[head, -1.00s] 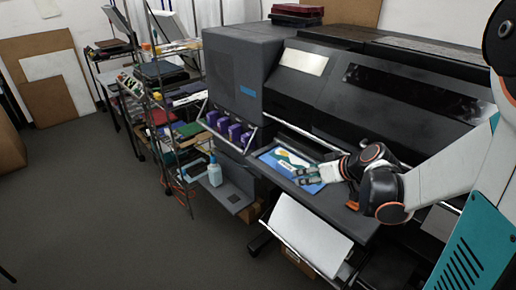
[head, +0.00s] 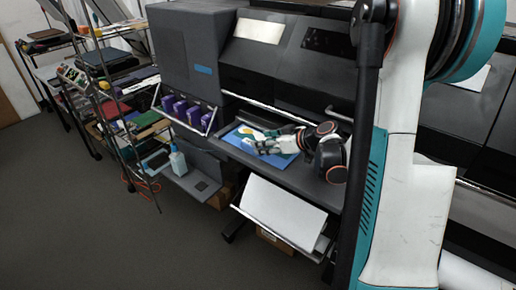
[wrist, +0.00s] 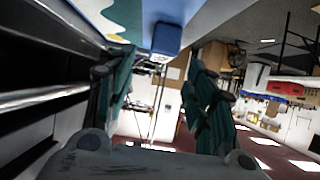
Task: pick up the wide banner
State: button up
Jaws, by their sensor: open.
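The wide banner appears to be the blue printed sheet with a white and yellow design (head: 284,170), lying flat on the printer's front shelf. My gripper (head: 262,148) reaches in from the right and is over the banner, covering part of its design. In the wrist view a blue, green and white piece of the sheet (wrist: 85,22) shows at the top left. My gripper's two dark green fingers (wrist: 160,98) are wide apart there, with nothing held between them. I cannot tell whether a finger touches the sheet.
The large dark printer (head: 290,65) stands behind the shelf. A white sheet (head: 283,212) hangs below it. A bottle (head: 178,162) stands on a low grey ledge left of the shelf. Purple boxes (head: 188,112) and a cluttered wire rack (head: 110,100) are further left. Floor is clear at front left.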

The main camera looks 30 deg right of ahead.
jog(key=shift+b+x, duration=1.25)
jog(key=shift+x, duration=1.5)
jog(key=shift+s, duration=0.1)
jog(key=shift+f, duration=0.1)
grip_shut()
